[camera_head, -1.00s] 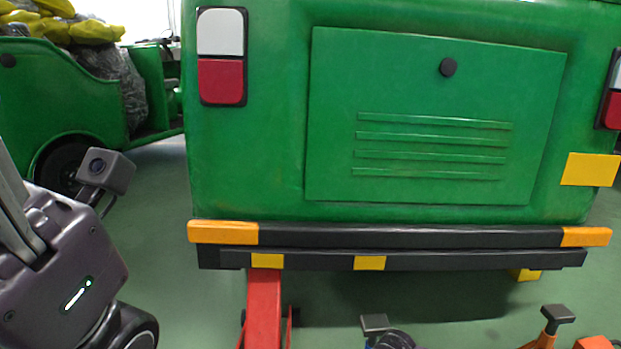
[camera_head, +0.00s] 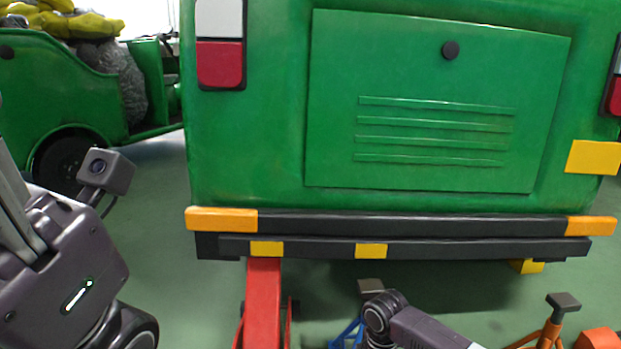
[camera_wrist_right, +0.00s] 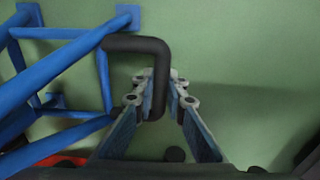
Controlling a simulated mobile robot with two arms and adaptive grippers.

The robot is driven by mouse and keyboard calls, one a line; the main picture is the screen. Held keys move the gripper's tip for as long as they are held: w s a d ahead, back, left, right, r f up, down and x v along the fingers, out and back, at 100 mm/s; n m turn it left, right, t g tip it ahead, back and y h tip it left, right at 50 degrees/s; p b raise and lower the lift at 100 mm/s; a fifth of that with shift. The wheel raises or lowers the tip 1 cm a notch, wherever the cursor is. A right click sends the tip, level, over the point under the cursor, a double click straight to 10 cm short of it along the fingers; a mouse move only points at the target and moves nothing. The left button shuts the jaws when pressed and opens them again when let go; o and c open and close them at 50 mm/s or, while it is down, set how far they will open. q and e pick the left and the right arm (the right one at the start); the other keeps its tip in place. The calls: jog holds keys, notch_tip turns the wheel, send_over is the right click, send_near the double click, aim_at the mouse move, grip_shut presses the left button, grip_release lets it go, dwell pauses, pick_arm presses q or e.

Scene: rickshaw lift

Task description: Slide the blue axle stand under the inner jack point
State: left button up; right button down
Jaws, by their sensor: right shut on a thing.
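The blue axle stand (camera_head: 346,333) stands on the floor just in front of the rickshaw's rear bumper (camera_head: 480,248); its grey top pad (camera_head: 371,285) shows just below the inner yellow mark (camera_head: 371,251). Its lower part is out of frame or behind my arm. In the right wrist view its blue tubes (camera_wrist_right: 60,65) fill the left side. My right gripper (camera_wrist_right: 160,82) is shut on the stand's black bent handle (camera_wrist_right: 140,43). My left arm is at the left of the head view, but its gripper is not in view.
A red jack (camera_head: 264,300) reaches under the outer yellow mark (camera_head: 266,248), left of the blue stand. An orange stand (camera_head: 550,330) and an orange object (camera_head: 600,340) are at the lower right. Another green vehicle (camera_head: 75,95) is at the back left.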

jog(key=shift+w+a+r+b, duration=0.15)
jog(key=shift+w+b, duration=0.2)
jog(key=shift+w, duration=0.75)
jog(key=shift+w+r, duration=0.1)
jog(key=shift+w, duration=1)
jog(key=shift+w+a, duration=0.1)
jog(key=shift+w, duration=1.35)
jog(key=shift+w, duration=0.45)
